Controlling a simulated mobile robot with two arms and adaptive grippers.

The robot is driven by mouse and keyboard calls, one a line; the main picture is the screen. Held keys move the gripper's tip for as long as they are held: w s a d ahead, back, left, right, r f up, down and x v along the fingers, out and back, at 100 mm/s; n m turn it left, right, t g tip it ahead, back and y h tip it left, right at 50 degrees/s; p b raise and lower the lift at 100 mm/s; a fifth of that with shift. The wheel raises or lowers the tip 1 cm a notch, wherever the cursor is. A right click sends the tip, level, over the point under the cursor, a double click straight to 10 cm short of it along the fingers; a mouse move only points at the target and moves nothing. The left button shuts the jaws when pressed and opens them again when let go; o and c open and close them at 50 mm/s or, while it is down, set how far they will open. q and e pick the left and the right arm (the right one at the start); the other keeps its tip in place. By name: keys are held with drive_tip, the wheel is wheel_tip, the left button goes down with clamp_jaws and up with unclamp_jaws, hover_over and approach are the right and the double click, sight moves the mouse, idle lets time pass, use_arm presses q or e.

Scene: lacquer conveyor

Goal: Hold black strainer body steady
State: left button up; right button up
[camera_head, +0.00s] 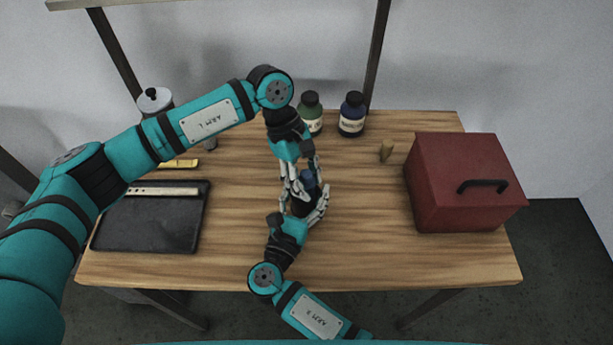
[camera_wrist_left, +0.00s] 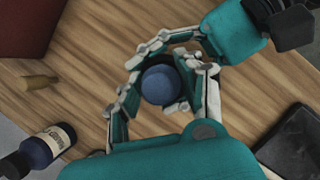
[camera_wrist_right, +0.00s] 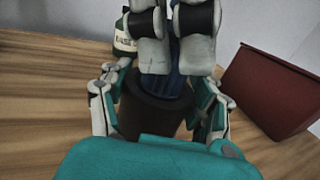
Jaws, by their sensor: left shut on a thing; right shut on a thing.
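The black strainer body (camera_wrist_right: 152,108) is an open-topped dark cylinder that stands upright in the right wrist view. My right gripper (camera_wrist_right: 160,110) is shut around its sides. In the head view the body (camera_head: 299,208) is mostly hidden by fingers. A dark blue piece (camera_wrist_left: 161,84) with a round top sits at the body's mouth; its ribbed side (camera_wrist_right: 178,85) shows in the right wrist view. My left gripper (camera_head: 304,178) is shut on this blue piece from above. Whether the body touches the table is hard to tell.
A red box (camera_head: 465,183) with a black handle stands at the right. A green bottle (camera_head: 311,116) and a blue bottle (camera_head: 352,116) stand at the back, with a small brass-coloured piece (camera_head: 387,150) nearby. A black tray (camera_head: 150,225) lies left. The front right table is clear.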

use_arm(q)
drive_tip(key=shift+f, duration=0.85)
use_arm(e)
drive_tip(key=shift+f, duration=0.1)
use_arm(q)
drive_tip(key=o, duration=1.1)
drive_tip(key=shift+o, duration=0.2)
drive_tip(key=v, duration=1.2)
use_arm(e)
drive_tip(key=o, duration=1.7)
use_arm(q)
drive_tip(key=shift+f, duration=0.1)
